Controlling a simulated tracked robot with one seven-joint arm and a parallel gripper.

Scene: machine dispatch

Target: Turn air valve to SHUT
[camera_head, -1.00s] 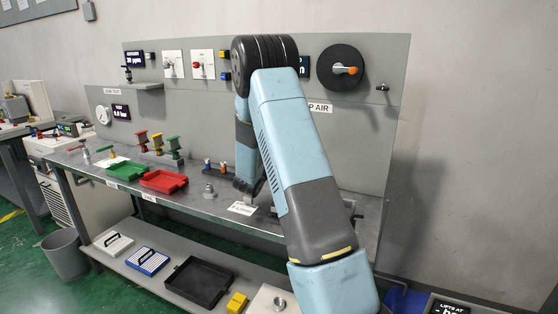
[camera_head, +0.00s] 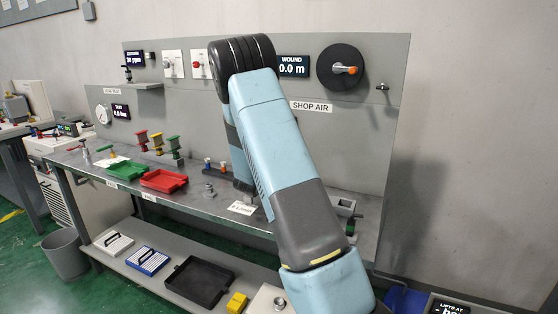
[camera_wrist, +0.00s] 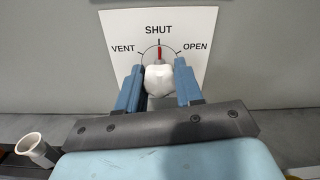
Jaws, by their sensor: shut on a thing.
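The air valve's white knob (camera_wrist: 159,82) shows in the wrist view in front of a white dial plate (camera_wrist: 192,45) marked VENT, SHUT and OPEN. A red pointer (camera_wrist: 159,54) above the knob points straight up at the SHUT mark. The blue fingers of my gripper (camera_wrist: 158,87) stand on either side of the knob and are shut on it. In the head view my own arm hides the valve and my gripper.
A SHOP AIR sign (camera_head: 312,106) and a black reel (camera_head: 340,68) are on the grey panel. The bench holds a green tray (camera_head: 104,175) and a red tray (camera_head: 164,181). A white cup-like piece (camera_wrist: 36,148) sits low left in the wrist view.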

